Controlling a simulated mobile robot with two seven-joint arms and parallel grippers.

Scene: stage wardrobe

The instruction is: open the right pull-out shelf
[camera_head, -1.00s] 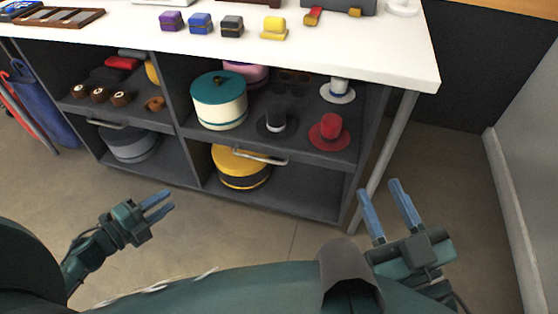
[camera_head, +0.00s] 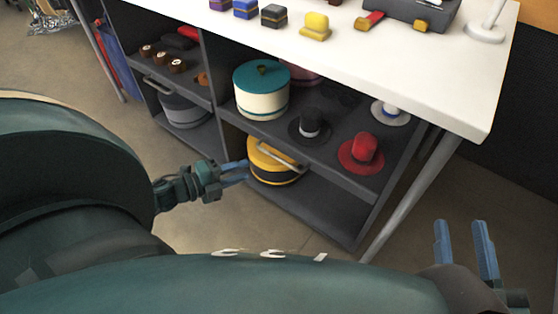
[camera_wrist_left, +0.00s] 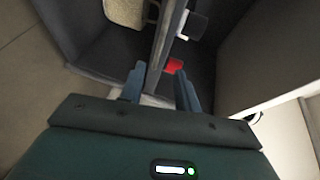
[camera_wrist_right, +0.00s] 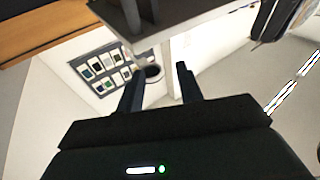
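The right pull-out shelf (camera_head: 335,178) is a dark grey board in the right bay under the white counter, with a pale bar handle (camera_head: 282,156) on its front edge. It carries a teal-lidded cream hatbox (camera_head: 261,92), a black hat (camera_head: 311,124), a red hat (camera_head: 362,152) and a white hat (camera_head: 390,112). It appears pushed in. My left gripper (camera_head: 240,172) is open and empty, just left of the handle and apart from it in the head view. The left wrist view shows its spread fingers (camera_wrist_left: 160,88) facing the unit. My right gripper (camera_head: 463,245) is open and empty, right of the unit.
A yellow and black hatbox (camera_head: 272,162) stands below the shelf. The left bay has its own handled shelf and a grey hatbox (camera_head: 184,110) underneath. The white counter (camera_head: 400,60) overhangs, with a slanting metal leg (camera_head: 415,195) at right. Floor in front is clear.

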